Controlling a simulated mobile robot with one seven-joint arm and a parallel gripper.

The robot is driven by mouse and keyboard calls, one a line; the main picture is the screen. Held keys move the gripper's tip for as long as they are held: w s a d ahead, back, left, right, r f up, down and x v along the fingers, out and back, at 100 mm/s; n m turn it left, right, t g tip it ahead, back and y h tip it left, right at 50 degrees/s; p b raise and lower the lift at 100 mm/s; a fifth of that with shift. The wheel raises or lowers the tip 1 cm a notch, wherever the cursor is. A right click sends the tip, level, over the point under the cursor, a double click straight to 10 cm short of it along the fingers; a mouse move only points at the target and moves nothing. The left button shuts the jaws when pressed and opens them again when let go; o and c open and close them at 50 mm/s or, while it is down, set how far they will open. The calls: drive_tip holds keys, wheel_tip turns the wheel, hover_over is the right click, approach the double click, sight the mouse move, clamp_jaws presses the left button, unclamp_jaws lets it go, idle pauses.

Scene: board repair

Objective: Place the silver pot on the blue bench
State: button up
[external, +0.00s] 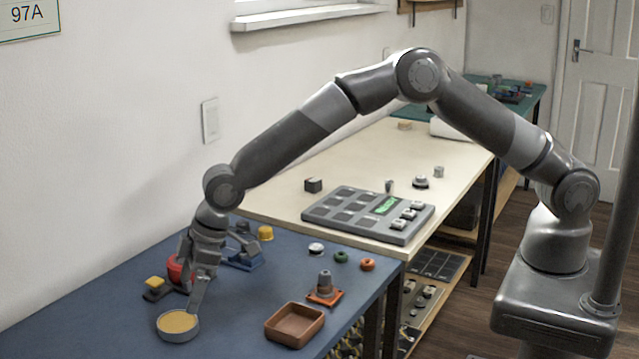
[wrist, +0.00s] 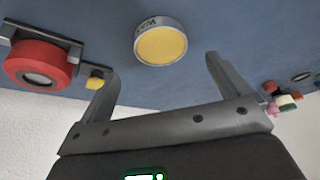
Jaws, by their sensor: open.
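The silver pot (external: 164,329), a low round tin with a yellow top, stands upright on the blue bench (external: 80,318) near its front left. It also shows in the wrist view (wrist: 160,44), past my fingertips and roughly centred between them. My gripper (external: 192,292) is open and empty, just above and behind the pot. In the wrist view both fingers (wrist: 160,72) are spread wide, with a visible gap to the pot. In the external view one finger looks close to the pot's rim; I cannot tell there whether it touches.
A brown tray (external: 294,325) and an orange-based part (external: 325,291) stand to the right. Beyond is a cream bench (external: 270,205) with a grey panel (external: 352,212).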

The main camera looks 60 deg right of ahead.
drive_tip(key=shift+v, duration=2.35)
drive_tip(key=shift+r, duration=0.1)
drive_tip(key=s+d+r+m+t+h, duration=0.1)
drive_tip(key=s+d+r+m, duration=0.1)
drive_tip(key=d+r, duration=1.3)
drive_tip(key=s+d+r+m, duration=0.1)
drive_tip(key=s+d+r, duration=0.25)
drive_tip(key=d, duration=0.35)
drive_tip(key=s+d+r+m+t+h, duration=0.1)
drive_tip(key=s+d+r, duration=0.25)
drive_tip(key=d, duration=0.25)
drive_tip(key=s+d+r+m, duration=0.1)
drive_tip(key=s+d+r, duration=0.1)
drive_tip(key=s+d, duration=0.35)
drive_tip(key=s+d+f+m+h, duration=0.1)
drive_tip(key=s+d+m, duration=0.4)
drive_tip(key=s+d, duration=1.1)
drive_tip(key=s+f, duration=0.1)
drive_tip(key=s, duration=0.3)
drive_tip(key=shift+d+t, duration=0.15)
drive_tip(key=shift+t, duration=0.15)
drive_tip(key=shift+o, duration=0.7)
